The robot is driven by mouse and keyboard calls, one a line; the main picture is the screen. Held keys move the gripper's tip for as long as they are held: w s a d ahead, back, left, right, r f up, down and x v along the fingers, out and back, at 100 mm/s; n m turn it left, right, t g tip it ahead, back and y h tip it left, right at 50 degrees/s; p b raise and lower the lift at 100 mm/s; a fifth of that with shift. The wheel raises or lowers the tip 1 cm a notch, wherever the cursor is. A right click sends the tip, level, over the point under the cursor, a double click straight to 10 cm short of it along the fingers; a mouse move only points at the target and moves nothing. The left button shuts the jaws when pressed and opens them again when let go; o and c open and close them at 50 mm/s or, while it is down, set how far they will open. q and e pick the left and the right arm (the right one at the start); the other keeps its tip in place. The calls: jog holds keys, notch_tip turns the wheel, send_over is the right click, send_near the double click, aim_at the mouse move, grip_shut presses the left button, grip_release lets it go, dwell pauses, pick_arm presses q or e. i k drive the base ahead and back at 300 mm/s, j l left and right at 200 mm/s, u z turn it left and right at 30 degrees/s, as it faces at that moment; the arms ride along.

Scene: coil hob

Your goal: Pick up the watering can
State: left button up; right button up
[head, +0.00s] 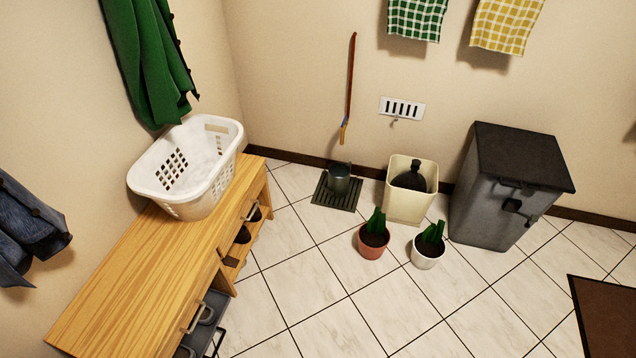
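A small dark grey-green vessel (339,179), which looks like the watering can, stands upright on a dark slatted floor grate (325,200) by the back wall. Its spout and handle are too small to make out clearly. Neither of my grippers is in the head view, so nothing shows near the vessel.
A cream bin (405,208) holding a dark object stands right of the grate, beside a dark grey cabinet (490,200). Two potted cacti, in a terracotta pot (373,247) and white pot (427,256), stand in front. A wooden bench (130,290) with a white basket (190,200) lines the left.

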aim_at(339, 173)
jog(key=i+l+u, duration=0.25)
jog(key=u, duration=0.15)
jog(key=i+l+u, duration=0.3)
jog(key=u, duration=0.15)
